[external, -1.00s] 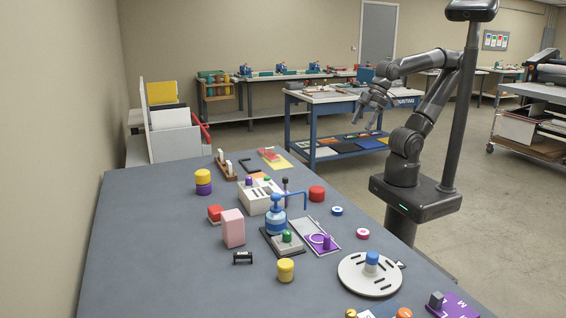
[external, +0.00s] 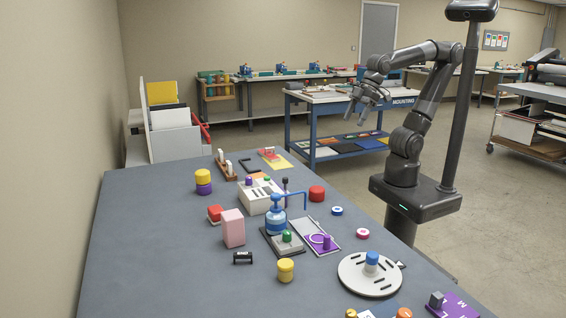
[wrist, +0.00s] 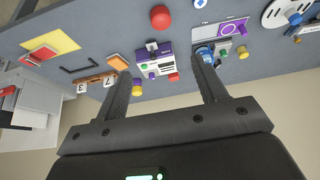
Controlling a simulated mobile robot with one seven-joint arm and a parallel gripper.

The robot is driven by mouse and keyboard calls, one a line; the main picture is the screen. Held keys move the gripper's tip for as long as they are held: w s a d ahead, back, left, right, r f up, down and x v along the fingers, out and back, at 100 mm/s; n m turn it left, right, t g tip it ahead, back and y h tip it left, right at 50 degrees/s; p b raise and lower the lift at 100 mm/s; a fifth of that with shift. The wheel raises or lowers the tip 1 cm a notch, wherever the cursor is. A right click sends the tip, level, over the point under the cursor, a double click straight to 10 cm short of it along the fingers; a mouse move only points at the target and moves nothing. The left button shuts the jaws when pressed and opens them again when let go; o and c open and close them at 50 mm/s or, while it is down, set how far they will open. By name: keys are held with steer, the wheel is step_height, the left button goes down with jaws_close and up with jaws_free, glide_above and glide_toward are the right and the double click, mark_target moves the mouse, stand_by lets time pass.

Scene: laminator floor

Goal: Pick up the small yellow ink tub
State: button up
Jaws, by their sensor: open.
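A yellow ink tub (external: 285,270) stands alone on the grey table, in front of the green-knobbed stamp pad; the wrist view also shows it (wrist: 243,51) right of the right finger. A second yellow tub (external: 202,176) sits on a purple tub (external: 203,188) at the table's left; in the wrist view this yellow tub (wrist: 137,81) is beside the left finger. My gripper (external: 361,119) is open and empty, high beyond the table's right edge, well apart from both yellow tubs. Its two spread fingers (wrist: 160,68) show in the wrist view.
A blue pump bottle (external: 275,216) with a bent spout and a white box (external: 261,198) stand mid-table. A pink block (external: 233,228) is behind and left of the lone yellow tub. A round grey turntable (external: 352,281) lies to its right. The table's front left is clear.

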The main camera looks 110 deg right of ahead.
steer(key=w+a+r, duration=0.1)
steer(key=w+a, duration=0.2)
steer(key=w, duration=0.4)
steer(key=w+a+r, duration=0.1)
steer(key=w+a, duration=0.2)
steer(key=w, duration=0.4)
steer(key=n+g+y, duration=0.1)
steer(key=n, duration=0.2)
glide_above(289, 261)
steer(key=s+d, duration=0.2)
steer(key=s, duration=0.2)
step_height(289, 261, down, 18)
steer(key=x, duration=0.5)
steer(key=shift+w+a, duration=0.1)
steer(key=shift+a, duration=0.2)
steer(key=shift+x, duration=3.15)
steer(key=shift+a, duration=0.2)
steer(key=shift+c, duration=0.5)
steer(key=c, duration=1)
